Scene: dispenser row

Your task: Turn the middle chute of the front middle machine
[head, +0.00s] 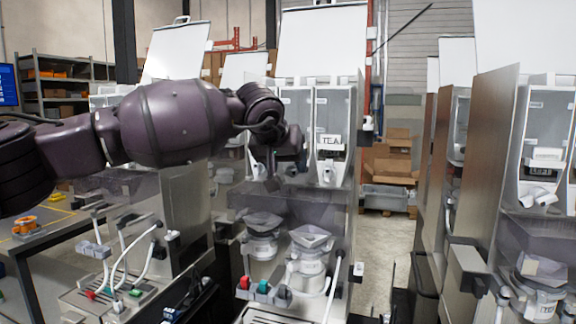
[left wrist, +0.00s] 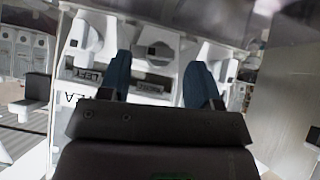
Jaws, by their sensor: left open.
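The front middle machine (head: 340,215) stands in the centre of the head view, with clear bins and a row of white chutes. Its right-hand chute (head: 328,174) shows under a TEA label (head: 330,142). My left gripper (head: 284,168) is in front of the row and mostly hides the middle chute there. In the left wrist view my left gripper (left wrist: 160,68) is open, with two blue fingers. The white middle chute (left wrist: 155,50) lies between and beyond them, apart from both as far as I can see. Other chutes show at left (left wrist: 86,38) and right (left wrist: 218,58).
Below the chutes are clear funnels (head: 310,237) over white canisters. Another machine (head: 185,215) stands to the left and more machines (head: 495,150) to the right. Cardboard boxes (head: 390,158) stand behind, and the aisle floor (head: 382,240) between machines is clear.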

